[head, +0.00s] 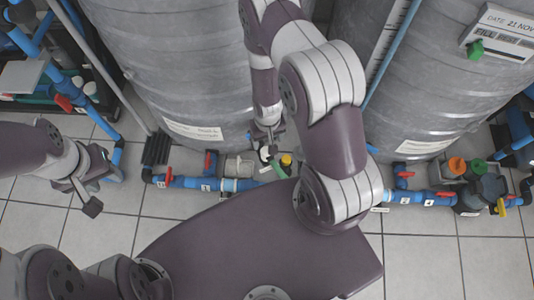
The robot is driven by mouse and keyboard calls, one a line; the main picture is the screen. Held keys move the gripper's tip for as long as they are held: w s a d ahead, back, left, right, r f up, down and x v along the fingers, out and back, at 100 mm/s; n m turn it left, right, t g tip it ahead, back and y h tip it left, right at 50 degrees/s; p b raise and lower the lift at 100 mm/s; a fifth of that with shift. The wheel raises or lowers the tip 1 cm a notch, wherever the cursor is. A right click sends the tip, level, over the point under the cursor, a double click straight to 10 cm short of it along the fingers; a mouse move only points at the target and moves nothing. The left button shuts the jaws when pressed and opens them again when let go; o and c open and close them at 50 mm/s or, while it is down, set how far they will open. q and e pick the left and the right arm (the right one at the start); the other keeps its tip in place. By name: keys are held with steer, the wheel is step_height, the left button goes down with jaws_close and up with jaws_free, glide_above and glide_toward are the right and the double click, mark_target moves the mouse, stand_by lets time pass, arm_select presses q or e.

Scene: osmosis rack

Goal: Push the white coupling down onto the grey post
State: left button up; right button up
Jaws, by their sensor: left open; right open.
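My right gripper (267,143) is open and points down between the two grey tanks, low by the pipework. A small white part (265,154) shows just below its fingers; it may be the white coupling, but it is too small to be sure. I cannot tell whether the fingers touch it. I cannot make out the grey post; the gripper and my arm cover part of that spot. My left gripper (96,188) is open and empty over the tiled floor at the left, away from the pipes.
A large grey tank (180,60) stands at the left and another (450,80) at the right. Blue pipes (205,183) with red valve handles run along their feet. A yellow cap (286,159) is beside my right gripper. Floor tiles (35,225) are clear at the lower left.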

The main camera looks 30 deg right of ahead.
mark_target(264, 155)
step_height(264, 155, down, 6)
steer(key=shift+f+b, duration=0.2)
steer(key=shift+b, duration=0.8)
step_height(264, 155, down, 4)
steer(key=b, duration=0.2)
steer(key=shift+w+f+b, duration=0.1)
steer(key=shift+f+b, duration=0.15)
steer(key=shift+b, duration=0.05)
steer(key=shift+f, duration=0.4)
steer(key=c, duration=1)
